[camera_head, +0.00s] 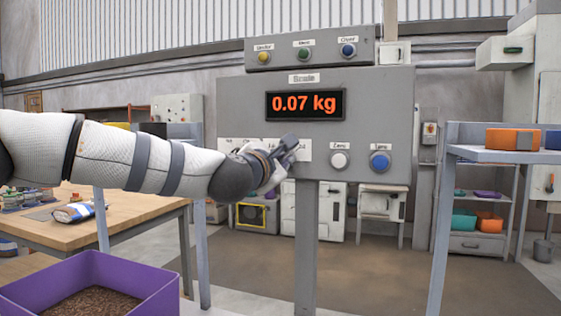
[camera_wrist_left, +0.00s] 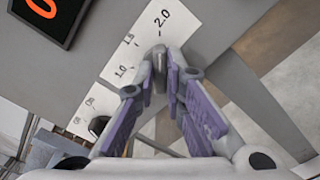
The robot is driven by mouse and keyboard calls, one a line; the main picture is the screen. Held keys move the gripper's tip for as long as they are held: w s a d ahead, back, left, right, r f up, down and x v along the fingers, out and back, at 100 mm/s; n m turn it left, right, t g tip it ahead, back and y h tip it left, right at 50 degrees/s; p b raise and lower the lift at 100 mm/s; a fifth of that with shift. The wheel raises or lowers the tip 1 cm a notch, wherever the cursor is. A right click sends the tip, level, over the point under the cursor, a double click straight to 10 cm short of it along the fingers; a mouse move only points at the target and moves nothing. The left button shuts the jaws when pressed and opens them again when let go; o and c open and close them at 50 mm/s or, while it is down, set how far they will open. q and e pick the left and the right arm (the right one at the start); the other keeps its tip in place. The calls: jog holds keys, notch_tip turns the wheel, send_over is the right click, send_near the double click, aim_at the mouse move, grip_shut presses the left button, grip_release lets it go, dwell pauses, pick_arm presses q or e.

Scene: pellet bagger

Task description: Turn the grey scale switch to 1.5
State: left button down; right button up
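The grey scale switch (camera_wrist_left: 160,62) sits on the panel beside a white label (camera_wrist_left: 143,30) marked 1.0, 1.5 and 2.0. Its visible end points up toward the 2.0 mark. My left gripper (camera_wrist_left: 159,78) has its purple-padded fingers on either side of the switch, closed against it. In the head view my left gripper (camera_head: 290,150) reaches the panel (camera_head: 235,105) from the left and hides the switch. The display (camera_head: 304,104) reads 0.07 kg. My right gripper is not in view.
A dark knob (camera_wrist_left: 98,125) is close to my left finger. A white button (camera_head: 339,160) and a blue button (camera_head: 380,161) are right of the gripper. A purple bin (camera_head: 150,290) of brown pellets stands lower left, near a wooden table (camera_head: 135,215). An orange box (camera_head: 513,139) sits at right.

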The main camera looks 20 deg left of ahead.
pick_arm(q)
jog(key=shift+n, duration=0.3)
jog(key=n, duration=0.4)
jog(key=shift+f+b, duration=0.15)
jog(key=shift+b, duration=0.15)
jog(key=shift+a+n+b, duration=0.1)
jog(key=shift+n+b, duration=0.6)
jog(key=shift+n, duration=1.9)
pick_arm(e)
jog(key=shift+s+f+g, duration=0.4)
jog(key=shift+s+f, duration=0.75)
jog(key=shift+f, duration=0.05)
pick_arm(q)
jog(key=c, duration=1.7)
grip_release()
jog(key=shift+o, duration=0.2)
